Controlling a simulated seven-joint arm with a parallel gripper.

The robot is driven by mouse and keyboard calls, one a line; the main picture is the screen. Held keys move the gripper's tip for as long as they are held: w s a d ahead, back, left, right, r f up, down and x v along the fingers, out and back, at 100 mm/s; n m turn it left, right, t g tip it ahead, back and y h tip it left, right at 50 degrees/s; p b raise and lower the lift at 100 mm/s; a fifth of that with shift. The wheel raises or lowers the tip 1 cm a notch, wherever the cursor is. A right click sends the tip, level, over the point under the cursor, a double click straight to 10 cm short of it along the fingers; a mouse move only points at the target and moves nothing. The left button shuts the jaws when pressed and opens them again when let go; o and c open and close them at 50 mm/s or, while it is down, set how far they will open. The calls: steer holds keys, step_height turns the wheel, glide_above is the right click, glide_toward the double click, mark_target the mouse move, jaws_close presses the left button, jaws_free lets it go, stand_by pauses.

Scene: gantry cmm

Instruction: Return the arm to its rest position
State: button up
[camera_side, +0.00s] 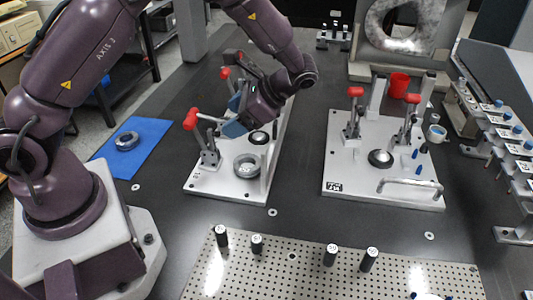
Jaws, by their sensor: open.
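My gripper (236,122) hangs above the left fixture plate (222,187), among its red-handled clamps. Blue parts show at its end. It is open, and I see nothing held in it, though the fingertips are small and partly hidden. A ring-shaped part (247,165) sits on the front of that plate. A red-handled toggle clamp (207,140) stands at the plate's left side, close to my gripper. My arm reaches in from the left and bends down to the plate.
A second fixture plate (340,170) with red-handled clamps and a red cup (399,84) stands to the right. A blue mat (105,155) holds a metal ring (127,141). A perforated plate (300,270) with several black pins lies in front. A rack (500,135) lines the right edge.

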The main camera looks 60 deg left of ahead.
steer(key=s+d+r+n+t+h, duration=0.2)
steer(key=s+r+t, duration=0.4)
steer(key=r, duration=0.3)
steer(key=s+d+r+n+t+h, duration=0.3)
steer(key=s+r+t, duration=0.3)
steer(key=s+r, duration=0.2)
steer(key=shift+s+r+n+t+h, duration=0.35)
steer(key=shift+r+n+h, duration=0.25)
steer(key=shift+n+h, duration=0.2)
steer(key=shift+d, duration=0.1)
